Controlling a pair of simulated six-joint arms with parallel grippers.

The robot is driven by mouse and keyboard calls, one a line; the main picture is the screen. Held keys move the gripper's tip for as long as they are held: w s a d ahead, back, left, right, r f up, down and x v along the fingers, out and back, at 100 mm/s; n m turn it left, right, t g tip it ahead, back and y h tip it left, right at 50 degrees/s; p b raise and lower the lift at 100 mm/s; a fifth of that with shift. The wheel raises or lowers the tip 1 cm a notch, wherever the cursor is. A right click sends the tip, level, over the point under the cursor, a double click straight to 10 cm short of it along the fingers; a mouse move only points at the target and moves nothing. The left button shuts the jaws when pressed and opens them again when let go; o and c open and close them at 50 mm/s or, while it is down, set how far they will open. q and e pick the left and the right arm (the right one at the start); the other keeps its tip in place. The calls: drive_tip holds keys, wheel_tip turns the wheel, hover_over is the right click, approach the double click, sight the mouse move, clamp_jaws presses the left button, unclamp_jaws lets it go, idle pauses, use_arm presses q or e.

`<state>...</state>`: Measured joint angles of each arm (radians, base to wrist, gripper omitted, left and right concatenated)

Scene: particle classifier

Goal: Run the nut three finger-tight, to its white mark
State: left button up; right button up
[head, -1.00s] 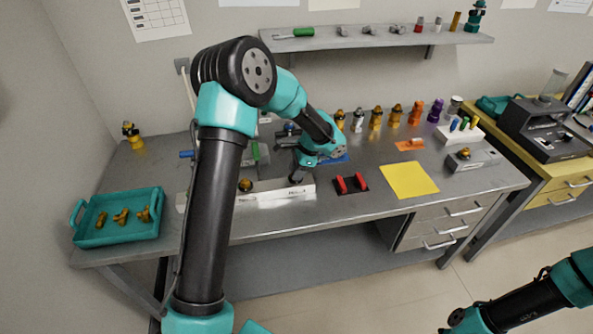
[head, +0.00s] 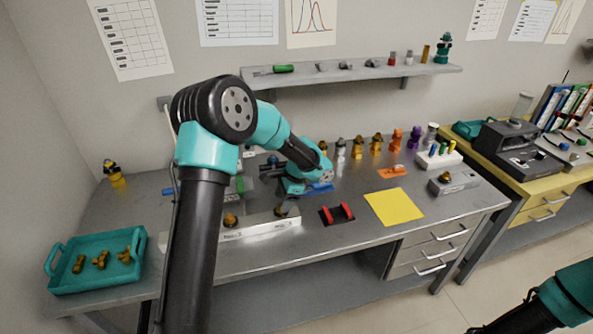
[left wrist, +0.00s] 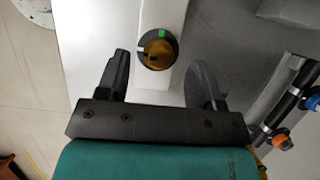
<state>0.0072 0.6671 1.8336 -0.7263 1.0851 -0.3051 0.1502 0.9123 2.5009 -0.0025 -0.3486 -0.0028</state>
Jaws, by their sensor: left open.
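My left gripper (head: 287,208) is over the right part of a white bar (head: 262,229) near the bench's front edge. In the left wrist view its two dark fingers (left wrist: 160,62) are open. A round brass nut (left wrist: 158,53) on a dark round base with a green mark sits on the white bar, between the fingertips and apart from both. Another brass piece (head: 230,220) stands on the bar further left. Only part of my right arm shows at the lower right; its gripper is out of sight.
A teal tray (head: 59,262) with brass fittings is at the left. A red-and-black holder (head: 337,213) and a yellow sheet (head: 394,206) lie right of the bar. Several coloured fittings stand behind. In the wrist view, a rail with black and orange knobs (left wrist: 282,142) is at the right.

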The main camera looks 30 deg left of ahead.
use_arm(q)
drive_tip(key=v, duration=1.5)
drive_tip(key=shift+r, duration=0.25)
drive_tip(key=shift+d, duration=0.1)
